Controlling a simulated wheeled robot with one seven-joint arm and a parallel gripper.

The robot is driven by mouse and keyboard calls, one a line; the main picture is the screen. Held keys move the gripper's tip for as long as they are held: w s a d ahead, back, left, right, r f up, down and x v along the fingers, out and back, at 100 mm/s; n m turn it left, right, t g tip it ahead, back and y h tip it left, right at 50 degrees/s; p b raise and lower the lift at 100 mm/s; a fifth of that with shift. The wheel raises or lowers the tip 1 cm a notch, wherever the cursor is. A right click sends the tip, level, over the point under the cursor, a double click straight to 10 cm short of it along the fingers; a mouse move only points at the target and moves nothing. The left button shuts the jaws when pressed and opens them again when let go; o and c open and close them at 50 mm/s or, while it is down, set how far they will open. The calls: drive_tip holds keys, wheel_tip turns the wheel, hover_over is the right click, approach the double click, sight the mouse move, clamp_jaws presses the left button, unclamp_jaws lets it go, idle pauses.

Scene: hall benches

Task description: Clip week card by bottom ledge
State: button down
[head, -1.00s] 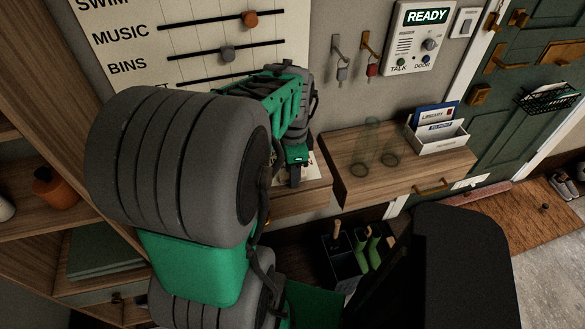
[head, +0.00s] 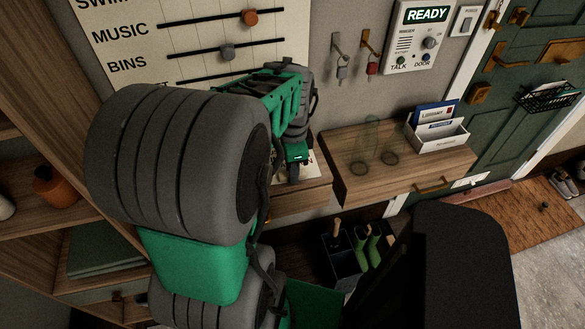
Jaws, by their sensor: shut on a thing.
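My gripper (head: 293,172) points down at the wooden bottom ledge (head: 300,197), below the week board (head: 180,55) on the wall. The board carries the words MUSIC and BINS beside dark rails with an orange and a grey slider knob. A pale card with dark print (head: 311,167) shows at the right of my fingers, close above the ledge. I cannot tell whether it touches the ledge. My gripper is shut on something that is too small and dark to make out. My arm hides the board's lower part and much of the ledge's left part. I cannot make out a clip.
A wooden shelf (head: 345,185) to the right bears clear glasses (head: 369,145) and a white letter holder (head: 438,135). Keys (head: 342,72) hang above, beside a door intercom (head: 412,45). A dark bin (head: 340,265) stands below. Shelving lines the left.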

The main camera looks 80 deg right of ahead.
wheel_tip(320, 180, up, 8)
drive_tip(key=p, duration=0.6)
drive_tip(key=shift+r, duration=0.1)
idle(1.3)
